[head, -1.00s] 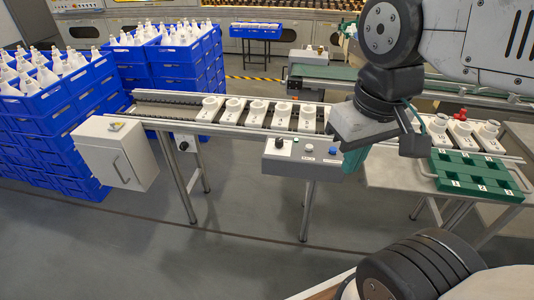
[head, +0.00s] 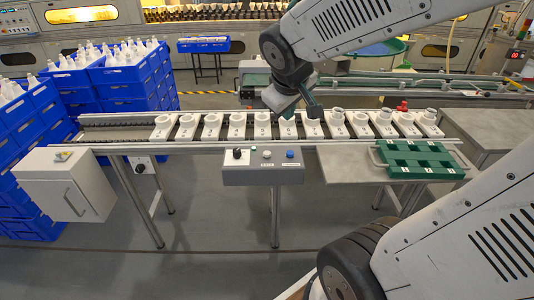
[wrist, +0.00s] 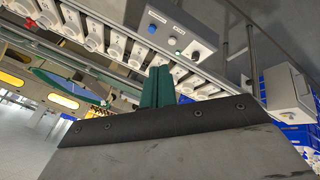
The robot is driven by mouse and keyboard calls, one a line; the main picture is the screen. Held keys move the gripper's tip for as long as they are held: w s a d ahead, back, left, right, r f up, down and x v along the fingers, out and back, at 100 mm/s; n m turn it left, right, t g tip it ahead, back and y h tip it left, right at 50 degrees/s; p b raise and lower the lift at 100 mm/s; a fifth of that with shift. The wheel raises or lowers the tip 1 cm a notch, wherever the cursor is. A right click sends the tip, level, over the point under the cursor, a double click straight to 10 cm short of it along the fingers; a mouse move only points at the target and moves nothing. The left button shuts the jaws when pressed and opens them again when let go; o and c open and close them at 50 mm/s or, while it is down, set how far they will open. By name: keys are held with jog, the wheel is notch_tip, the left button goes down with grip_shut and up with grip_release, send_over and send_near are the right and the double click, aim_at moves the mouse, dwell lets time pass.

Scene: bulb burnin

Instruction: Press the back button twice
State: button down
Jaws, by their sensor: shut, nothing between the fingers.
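A grey control box (head: 262,174) is fixed at the front edge of the conveyor. On its top are a black knob (head: 237,153), a white button (head: 267,154) and a blue button (head: 290,154). Their labels are too small to read. The wrist view also shows the box (wrist: 202,38), with the blue button (wrist: 152,28) and the white button (wrist: 172,40). My gripper (wrist: 158,84) is shut and empty, its green fingers together.
White numbered holders (head: 236,127) stand in a row on the conveyor (head: 110,146). A green tray (head: 420,160) lies on the side table (head: 345,165) at right. A grey cabinet (head: 65,185) and blue crates (head: 130,75) are at left. The floor before the box is clear.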

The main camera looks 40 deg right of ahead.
jog(key=w+d+f+n+t, duration=0.2)
jog(key=w+d, duration=0.3)
jog(key=w, duration=0.3)
jog(key=n+t+y, duration=0.2)
jog(key=n+y, duration=0.3)
jog(key=n, duration=0.2)
send_over(270, 154)
notch_tip(270, 154, down, 13)
jog(key=shift+a+f+t, duration=0.1)
jog(key=shift+f+t, duration=0.2)
jog(key=shift+f, duration=0.1)
jog(key=shift+f, duration=4.4)
jog(key=shift+f, duration=0.4)
